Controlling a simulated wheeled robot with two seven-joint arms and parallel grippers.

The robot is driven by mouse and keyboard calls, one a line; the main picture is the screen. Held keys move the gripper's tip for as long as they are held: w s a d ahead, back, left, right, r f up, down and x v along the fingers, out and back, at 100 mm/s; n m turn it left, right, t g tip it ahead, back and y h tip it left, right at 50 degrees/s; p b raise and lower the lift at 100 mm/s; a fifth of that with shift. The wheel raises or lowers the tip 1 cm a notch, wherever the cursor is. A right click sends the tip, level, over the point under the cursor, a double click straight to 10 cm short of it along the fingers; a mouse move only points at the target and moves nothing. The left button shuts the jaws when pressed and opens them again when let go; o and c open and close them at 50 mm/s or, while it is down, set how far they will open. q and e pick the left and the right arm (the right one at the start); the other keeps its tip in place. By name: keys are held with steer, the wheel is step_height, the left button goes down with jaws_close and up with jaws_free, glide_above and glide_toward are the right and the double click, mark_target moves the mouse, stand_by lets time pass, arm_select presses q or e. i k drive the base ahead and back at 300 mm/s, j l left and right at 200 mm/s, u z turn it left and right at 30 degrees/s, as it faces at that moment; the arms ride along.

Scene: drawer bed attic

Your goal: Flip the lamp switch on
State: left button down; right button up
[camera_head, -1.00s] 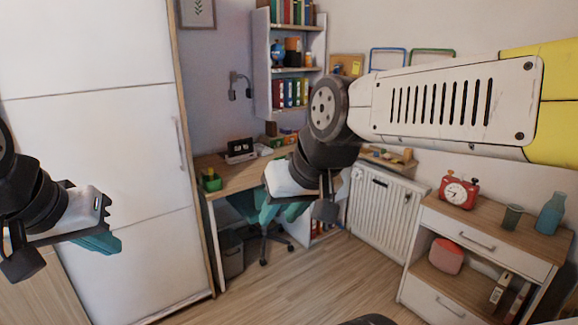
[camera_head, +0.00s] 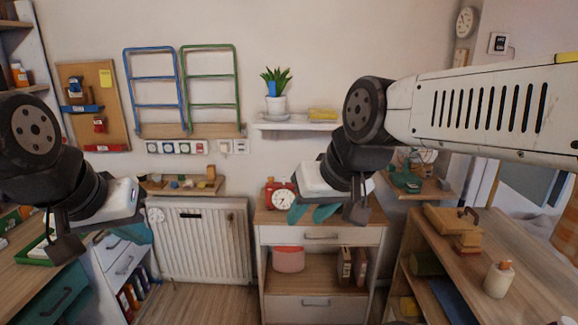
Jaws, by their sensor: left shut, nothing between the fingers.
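No lamp that I can tell for certain shows. A row of small switch-like plates (camera_head: 176,147) is on the wall at the left, with a white plate (camera_head: 241,146) beside it. Another white wall plate (camera_head: 499,43) with a dark face is at the upper right. Which of these, if any, is the lamp switch I cannot tell. My left gripper (camera_head: 140,234) is shut and empty, in front of the radiator's left side.
A white radiator (camera_head: 205,250) stands against the wall, left of a cabinet (camera_head: 315,263). A wooden unit (camera_head: 530,255) with a white bottle (camera_head: 498,279) is close at the right. A desk (camera_head: 28,265) is at the left. A wall shelf (camera_head: 297,124) holds a potted plant.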

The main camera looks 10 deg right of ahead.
mark_target(500, 42)
steer(key=i+l+z, duration=0.2)
steer(key=z, duration=0.2)
steer(key=i+z, duration=1.25)
steer(key=i+j+z, duration=0.2)
steer(key=z, duration=0.25)
steer(key=i+j+z, duration=0.25)
